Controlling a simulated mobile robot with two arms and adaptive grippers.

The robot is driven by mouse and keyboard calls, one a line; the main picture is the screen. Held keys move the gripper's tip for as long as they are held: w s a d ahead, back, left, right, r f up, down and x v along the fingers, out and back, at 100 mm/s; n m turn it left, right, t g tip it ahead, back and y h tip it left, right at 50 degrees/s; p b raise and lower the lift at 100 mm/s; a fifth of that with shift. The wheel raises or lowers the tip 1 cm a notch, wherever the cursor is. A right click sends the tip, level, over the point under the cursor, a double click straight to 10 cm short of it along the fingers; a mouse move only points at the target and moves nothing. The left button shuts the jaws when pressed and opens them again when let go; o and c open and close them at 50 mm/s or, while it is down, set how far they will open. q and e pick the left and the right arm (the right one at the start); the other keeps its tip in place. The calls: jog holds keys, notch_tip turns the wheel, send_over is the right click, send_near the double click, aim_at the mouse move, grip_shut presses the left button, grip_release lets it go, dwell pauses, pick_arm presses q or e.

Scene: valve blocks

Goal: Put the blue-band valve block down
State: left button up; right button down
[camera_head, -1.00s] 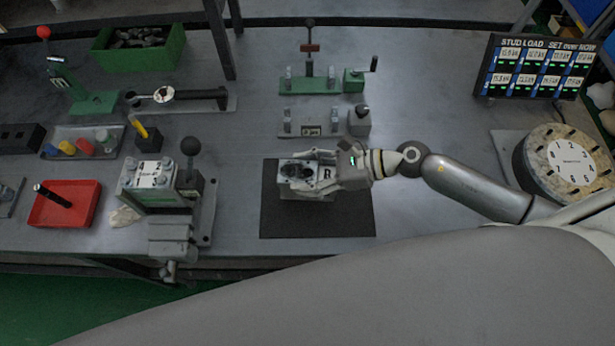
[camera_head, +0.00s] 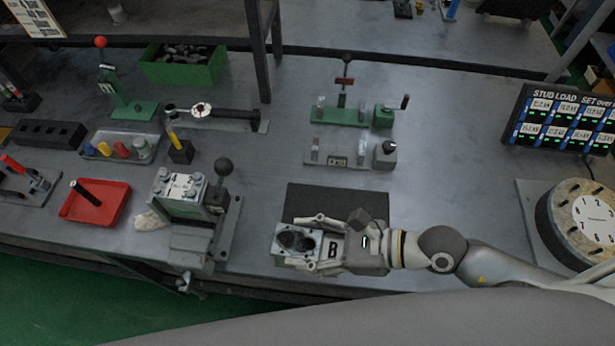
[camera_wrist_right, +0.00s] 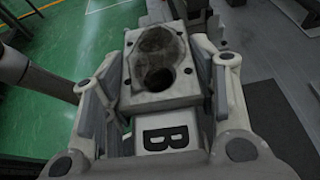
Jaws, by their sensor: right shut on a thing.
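My right gripper (camera_head: 322,244) is shut on a pale grey valve block (camera_head: 290,262) near the table's front edge. The block's top face, with a dark rounded recess and hole, faces up in the right wrist view (camera_wrist_right: 162,60). The fingers of the right gripper (camera_wrist_right: 160,85) lie along both sides of the block. A plate marked B (camera_wrist_right: 168,136) is at the gripper's side of it. No blue band shows on the faces in view. A black mat (camera_head: 335,201) lies on the table just behind the gripper, partly covered by it. My left gripper is not in view.
A vise fixture (camera_head: 185,210) with a ball-topped lever stands left of the held block. Green fixtures (camera_head: 340,114) stand behind the mat. A red tray (camera_head: 96,200) is at left, a round numbered dial (camera_head: 594,208) at right. Green floor lies beyond the front edge.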

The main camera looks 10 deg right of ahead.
jog(key=shift+a+r, duration=0.1)
jog(key=shift+r, duration=0.2)
jog(key=w+d+r+m+t+b, duration=0.1)
jog(key=w+d+r, duration=0.2)
jog(key=w+d, duration=0.3)
jog(key=w+d+r+m+t+h+b, duration=0.1)
jog(key=w+d+r+m+t+b, duration=0.1)
jog(key=w+d, duration=0.5)
jog(key=shift+w+d+r+h+b, duration=0.2)
jog(key=shift+d+r+h+b, duration=0.1)
jog(key=shift+d+r, duration=0.7)
jog(key=shift+d+f, duration=0.1)
jog(key=shift+f, duration=0.15)
